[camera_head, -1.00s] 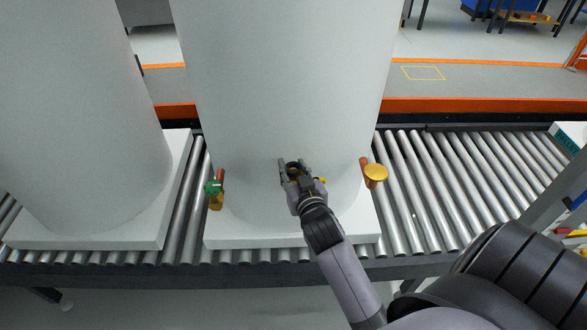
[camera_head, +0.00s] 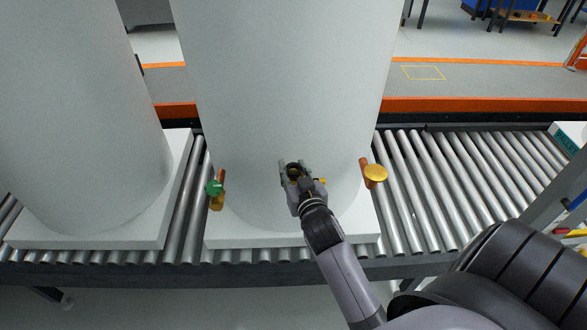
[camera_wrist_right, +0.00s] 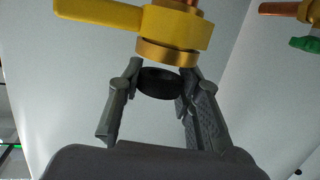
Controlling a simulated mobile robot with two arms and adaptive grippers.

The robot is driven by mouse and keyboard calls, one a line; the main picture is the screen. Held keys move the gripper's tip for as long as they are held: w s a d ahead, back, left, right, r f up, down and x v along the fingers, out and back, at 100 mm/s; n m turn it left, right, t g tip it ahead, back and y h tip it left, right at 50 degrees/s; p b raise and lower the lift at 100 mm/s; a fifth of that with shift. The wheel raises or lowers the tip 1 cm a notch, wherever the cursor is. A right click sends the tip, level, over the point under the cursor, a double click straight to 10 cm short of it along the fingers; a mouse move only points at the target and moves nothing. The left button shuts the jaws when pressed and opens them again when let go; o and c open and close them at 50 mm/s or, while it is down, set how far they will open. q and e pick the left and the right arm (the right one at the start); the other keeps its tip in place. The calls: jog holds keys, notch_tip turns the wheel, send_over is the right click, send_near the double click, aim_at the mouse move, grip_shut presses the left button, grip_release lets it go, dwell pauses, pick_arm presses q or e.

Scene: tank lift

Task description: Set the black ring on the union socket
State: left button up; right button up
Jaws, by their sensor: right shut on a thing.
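The black ring (camera_wrist_right: 160,83) is a short dark band between the two fingers of my right gripper (camera_wrist_right: 160,85) in the right wrist view. It also shows in the head view (camera_head: 294,170), in the jaws of the right gripper (camera_head: 295,174) at the front of the middle tank. The brass union socket (camera_wrist_right: 166,53) is directly above the ring in the wrist picture, under a yellow valve (camera_wrist_right: 178,27). Their edges nearly meet there; I cannot tell whether they touch. In the head view the socket is hidden by my gripper. My left gripper is not in view.
The white tank (camera_head: 280,80) stands on a white base (camera_head: 270,238) on the roller conveyor (camera_head: 425,190). A green-handled valve (camera_head: 215,188) juts out left of my gripper, a yellow-capped copper pipe (camera_head: 375,174) to its right. Another tank (camera_head: 75,120) stands at left.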

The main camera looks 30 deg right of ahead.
jog(key=shift+s+f+g, duration=0.2)
jog(key=shift+f+g, duration=0.1)
jog(key=shift+f, duration=0.65)
jog(key=o, duration=0.9)
jog(key=shift+s, duration=0.1)
jog(key=shift+s+a, duration=0.2)
jog(key=shift+s, duration=0.1)
jog(key=v, duration=0.3)
jog(key=r+v, duration=0.1)
jog(key=v, duration=0.1)
jog(key=shift+s+r, duration=0.25)
jog(key=shift+s, duration=0.05)
jog(key=shift+s+d+r, duration=0.1)
jog(key=shift+s+r, duration=0.1)
jog(key=shift+s, duration=0.15)
jog(key=shift+r, duration=0.1)
